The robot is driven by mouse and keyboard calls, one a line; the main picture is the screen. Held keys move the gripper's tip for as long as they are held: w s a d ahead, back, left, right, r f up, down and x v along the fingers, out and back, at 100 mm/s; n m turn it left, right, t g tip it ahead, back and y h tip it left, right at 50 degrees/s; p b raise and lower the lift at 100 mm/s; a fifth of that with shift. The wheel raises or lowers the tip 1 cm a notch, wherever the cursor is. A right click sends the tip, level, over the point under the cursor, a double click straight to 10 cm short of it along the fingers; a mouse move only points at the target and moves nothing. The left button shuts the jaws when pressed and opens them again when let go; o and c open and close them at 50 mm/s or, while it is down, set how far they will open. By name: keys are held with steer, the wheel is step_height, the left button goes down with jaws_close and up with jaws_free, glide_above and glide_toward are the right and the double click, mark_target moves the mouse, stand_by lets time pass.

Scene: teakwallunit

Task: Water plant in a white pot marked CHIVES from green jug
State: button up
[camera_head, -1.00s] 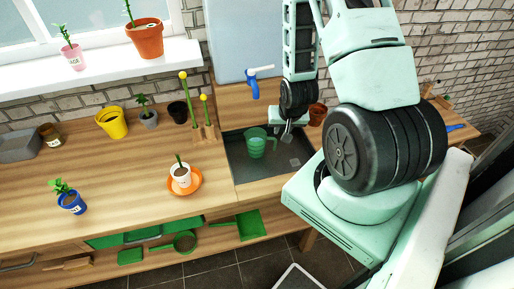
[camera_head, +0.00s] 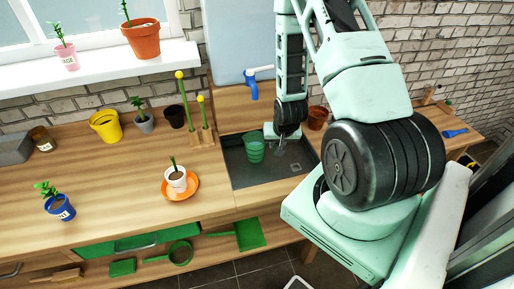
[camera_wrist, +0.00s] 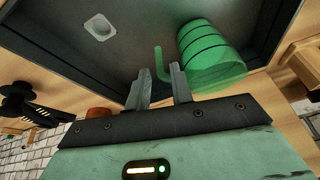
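The green jug (camera_head: 254,149) stands in the dark sink (camera_head: 262,177). In the wrist view the jug (camera_wrist: 212,58) lies just beyond and right of my fingertips, its handle toward my gripper (camera_wrist: 160,72). My gripper's two fingers are apart, and the handle shows between and just past their tips; I see no grip on it. In the head view my gripper (camera_head: 281,141) is low over the sink, right of the jug. A white pot (camera_head: 176,182) with a small green plant stands upright on an orange saucer (camera_head: 191,191) left of the sink; its lettering is unreadable here.
A blue tap (camera_head: 252,90) hangs above the sink. A stand with yellow-tipped posts (camera_head: 203,137) is behind-left of the sink. A yellow pot (camera_head: 106,126), grey pot (camera_head: 144,122) and blue pot (camera_head: 61,207) stand left. A terracotta pot (camera_head: 317,118) stands right of the sink.

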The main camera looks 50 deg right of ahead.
steer(key=shift+p+x, duration=1.35)
steer(key=shift+x, duration=1.85)
steer(key=shift+s, duration=0.1)
jaws_close()
